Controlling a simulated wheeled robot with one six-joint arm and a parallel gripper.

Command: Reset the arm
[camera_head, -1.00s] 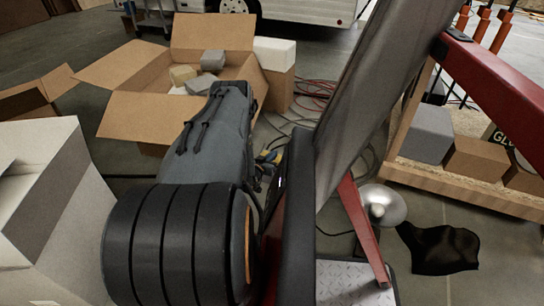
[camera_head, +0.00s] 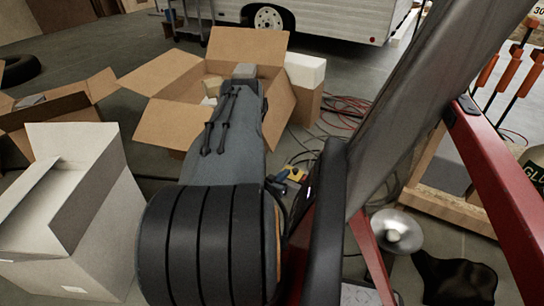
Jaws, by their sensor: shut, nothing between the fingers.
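My arm shows in the head view, with a thick black ribbed joint low in the middle and a grey link with dark cables reaching forward from it. The link's far end overlaps an open cardboard box on the floor in the picture. I cannot tell how far apart they are. My gripper cannot be made out; no fingers show, and nothing is seen held.
The open cardboard box (camera_head: 165,128) holds several blocks. A white box (camera_head: 75,228) stands at the left. A white-topped box (camera_head: 307,92), red cables (camera_head: 345,112) and a yellow item (camera_head: 295,173) lie beyond. A lamp (camera_head: 397,232) and black cloth (camera_head: 452,280) are at right.

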